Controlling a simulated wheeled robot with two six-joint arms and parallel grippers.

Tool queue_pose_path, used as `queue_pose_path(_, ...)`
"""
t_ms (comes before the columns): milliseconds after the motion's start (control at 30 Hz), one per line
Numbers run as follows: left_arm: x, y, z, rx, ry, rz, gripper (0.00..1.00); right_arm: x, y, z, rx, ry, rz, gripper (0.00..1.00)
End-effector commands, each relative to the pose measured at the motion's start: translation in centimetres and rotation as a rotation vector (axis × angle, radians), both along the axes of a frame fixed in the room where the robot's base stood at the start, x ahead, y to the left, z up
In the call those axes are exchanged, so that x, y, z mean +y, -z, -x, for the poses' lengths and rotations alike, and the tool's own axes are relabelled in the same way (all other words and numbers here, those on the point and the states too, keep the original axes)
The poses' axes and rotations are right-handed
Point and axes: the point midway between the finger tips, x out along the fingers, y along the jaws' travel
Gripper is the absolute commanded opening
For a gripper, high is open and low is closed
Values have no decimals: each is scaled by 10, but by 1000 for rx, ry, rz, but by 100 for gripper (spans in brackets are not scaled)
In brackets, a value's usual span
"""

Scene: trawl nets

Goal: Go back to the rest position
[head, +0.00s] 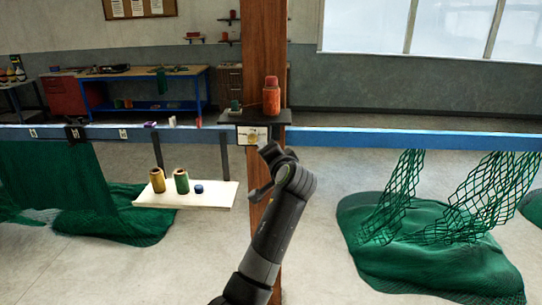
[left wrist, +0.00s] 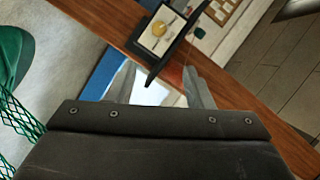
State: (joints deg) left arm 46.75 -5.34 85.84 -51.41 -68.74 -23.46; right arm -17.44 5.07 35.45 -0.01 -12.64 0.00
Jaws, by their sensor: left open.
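My left arm comes up from the bottom middle of the head view. Its gripper (head: 259,174) is open in front of the wooden post (head: 265,60), below the small dark shelf. No object shows between its fingers. In the left wrist view the open gripper (left wrist: 160,86) shows at the middle, with the post (left wrist: 240,85) slanting behind it. A pale card with a yellow round thing (left wrist: 159,29) is on the post beyond the fingers. My right gripper is in neither view.
A blue rail (head: 400,139) crosses behind the arm. An orange bottle (head: 271,97) stands on the dark shelf (head: 240,117). A hanging white board (head: 215,199) at left holds two twine spools and a blue item. Green nets (head: 430,250) lie on the floor at both sides.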

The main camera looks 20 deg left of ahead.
Motion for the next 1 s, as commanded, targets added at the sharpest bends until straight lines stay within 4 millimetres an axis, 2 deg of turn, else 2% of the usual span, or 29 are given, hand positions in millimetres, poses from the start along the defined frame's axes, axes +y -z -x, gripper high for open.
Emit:
queue_pose_path(333,0,5,0,6,1,1,47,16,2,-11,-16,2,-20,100)
queue_pose_path(367,1,10,-1,12,4,2,47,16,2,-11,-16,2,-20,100)
queue_pose_path(467,3,45,-4,51,22,13,47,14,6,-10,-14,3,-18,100)
queue_pose_path(567,8,108,-6,120,55,40,47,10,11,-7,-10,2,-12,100)
queue_pose_path(633,12,162,-2,177,80,70,47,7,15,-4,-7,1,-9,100)
queue_pose_path(700,16,216,6,231,102,107,47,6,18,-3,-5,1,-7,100)
queue_pose_path(767,19,261,16,277,116,143,47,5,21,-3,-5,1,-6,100)
queue_pose_path(800,21,291,24,306,124,169,47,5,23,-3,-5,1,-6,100)
queue_pose_path(867,25,335,40,351,132,210,47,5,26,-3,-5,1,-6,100)
queue_pose_path(900,28,363,51,379,135,238,47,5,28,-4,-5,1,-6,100)
queue_pose_path(967,32,405,71,420,136,282,47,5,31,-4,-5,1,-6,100)
queue_pose_path(1000,34,432,86,446,134,312,47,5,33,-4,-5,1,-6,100)
